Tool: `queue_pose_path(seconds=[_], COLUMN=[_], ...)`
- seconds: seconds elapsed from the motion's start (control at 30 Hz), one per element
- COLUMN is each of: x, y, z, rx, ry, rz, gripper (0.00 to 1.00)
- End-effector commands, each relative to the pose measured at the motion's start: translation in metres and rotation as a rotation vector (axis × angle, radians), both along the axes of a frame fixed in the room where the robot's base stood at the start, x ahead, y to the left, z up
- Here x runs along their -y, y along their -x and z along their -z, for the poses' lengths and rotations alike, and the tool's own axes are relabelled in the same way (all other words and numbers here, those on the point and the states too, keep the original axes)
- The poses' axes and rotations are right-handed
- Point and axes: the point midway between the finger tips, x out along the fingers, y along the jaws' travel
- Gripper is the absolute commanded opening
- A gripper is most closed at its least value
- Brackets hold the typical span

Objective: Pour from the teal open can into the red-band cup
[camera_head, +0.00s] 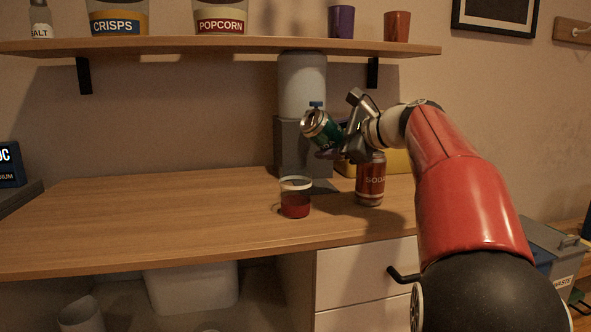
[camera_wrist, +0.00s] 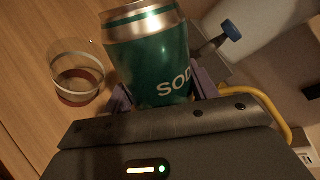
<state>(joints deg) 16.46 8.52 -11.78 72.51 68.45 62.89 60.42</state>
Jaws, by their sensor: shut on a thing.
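The teal can (camera_head: 325,130) is held in the air by my gripper (camera_head: 338,143), tilted with its top toward the upper left in the head view. In the wrist view the can (camera_wrist: 150,62) fills the space between the purple finger pads, which press on its sides. The cup (camera_head: 295,198) stands upright on the desk, below and to the left of the can, and looks red in its lower part. It also shows in the wrist view (camera_wrist: 77,77), left of the can and apart from it. I see no stream between can and cup.
A red soda can (camera_head: 370,182) stands right of the cup, under my gripper. A water dispenser (camera_head: 302,90) stands behind the held can. A shelf (camera_head: 200,45) runs above. The desk (camera_head: 150,215) is clear on the left.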

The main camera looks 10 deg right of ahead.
Motion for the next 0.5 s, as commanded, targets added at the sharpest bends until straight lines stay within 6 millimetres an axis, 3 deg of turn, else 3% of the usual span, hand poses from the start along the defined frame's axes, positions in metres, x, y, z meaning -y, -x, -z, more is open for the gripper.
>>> queue_pose_path(seconds=[0.5], x=[0.0014], y=[-0.0007], z=[-0.0036], rx=[0.022], ry=[0.068], rz=[-0.001], gripper=[0.35])
